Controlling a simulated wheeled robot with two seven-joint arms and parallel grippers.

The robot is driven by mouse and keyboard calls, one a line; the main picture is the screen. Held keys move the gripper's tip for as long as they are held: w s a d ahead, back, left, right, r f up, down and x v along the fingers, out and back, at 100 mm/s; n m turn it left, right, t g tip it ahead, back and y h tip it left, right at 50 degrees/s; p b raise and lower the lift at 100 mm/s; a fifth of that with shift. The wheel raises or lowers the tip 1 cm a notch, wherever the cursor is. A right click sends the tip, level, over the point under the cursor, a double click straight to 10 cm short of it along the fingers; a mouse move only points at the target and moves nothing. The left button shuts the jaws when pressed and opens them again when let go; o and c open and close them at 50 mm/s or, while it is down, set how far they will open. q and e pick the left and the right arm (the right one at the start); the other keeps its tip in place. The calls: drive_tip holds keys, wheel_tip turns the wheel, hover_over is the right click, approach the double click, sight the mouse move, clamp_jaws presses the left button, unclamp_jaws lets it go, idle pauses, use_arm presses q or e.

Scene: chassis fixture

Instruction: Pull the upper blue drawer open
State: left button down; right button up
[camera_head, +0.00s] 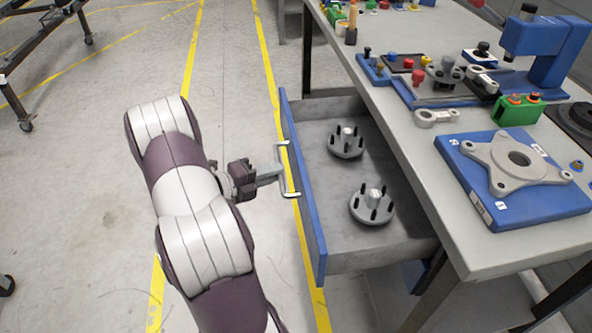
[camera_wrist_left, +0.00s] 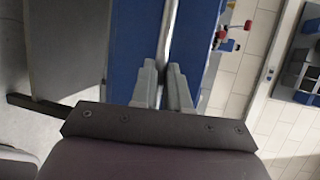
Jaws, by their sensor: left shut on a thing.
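The upper blue drawer (camera_head: 305,190) is pulled out from under the workbench, its blue front standing well clear of the table edge. A pale bar handle (camera_head: 284,168) is fixed to its front. My left gripper (camera_head: 279,171) is shut on the handle; in the left wrist view its fingers (camera_wrist_left: 163,85) close around the bar, in front of the blue drawer face (camera_wrist_left: 134,50). Two grey flanged hubs with dark pegs, a far one (camera_head: 346,143) and a near one (camera_head: 372,205), stand inside the drawer. My right gripper is not in view.
The workbench top (camera_head: 440,190) holds a blue plate with a grey flange part (camera_head: 515,165), a green button box (camera_head: 518,108), a blue press (camera_head: 560,50) and several small parts. Open floor with yellow lines lies left of the drawer. A dark wheeled frame (camera_head: 40,60) stands at far left.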

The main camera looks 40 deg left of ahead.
use_arm(q)
drive_tip(key=shift+s+a, duration=1.05)
drive_tip(key=shift+s, duration=0.2)
drive_tip(key=c, duration=1.1)
unclamp_jaws()
drive_tip(key=p+v, duration=0.1)
drive_tip(key=v, duration=1.1)
drive_tip(key=shift+s+a, duration=0.1)
drive_tip(key=shift+s, duration=0.25)
